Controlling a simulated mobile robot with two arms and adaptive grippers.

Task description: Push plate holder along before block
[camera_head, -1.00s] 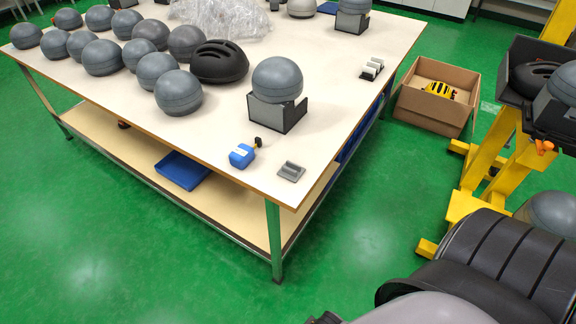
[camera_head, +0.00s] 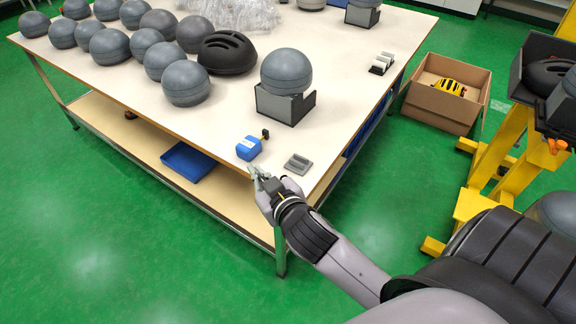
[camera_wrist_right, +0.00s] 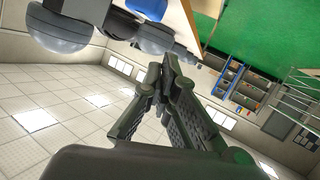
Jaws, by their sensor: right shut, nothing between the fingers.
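A small grey slotted piece, which looks like the plate holder (camera_head: 298,163), lies near the front corner of the table. A blue block-like object (camera_head: 249,148) with a small black part lies just left of it; I cannot tell whether it is the block. My right gripper (camera_head: 258,174) is at the table's front edge, just nearer than the blue object and left of the grey piece, apparently touching neither. In the wrist view its fingers (camera_wrist_right: 167,72) are together and empty. My left gripper is not in view.
A grey ball (camera_head: 286,70) sits on a dark stand (camera_head: 284,108) behind the grey piece. A rack with white pieces (camera_head: 382,64) stands near the right edge. Several balls and a black helmet (camera_head: 227,54) fill the left. A cardboard box (camera_head: 440,115) is on the floor.

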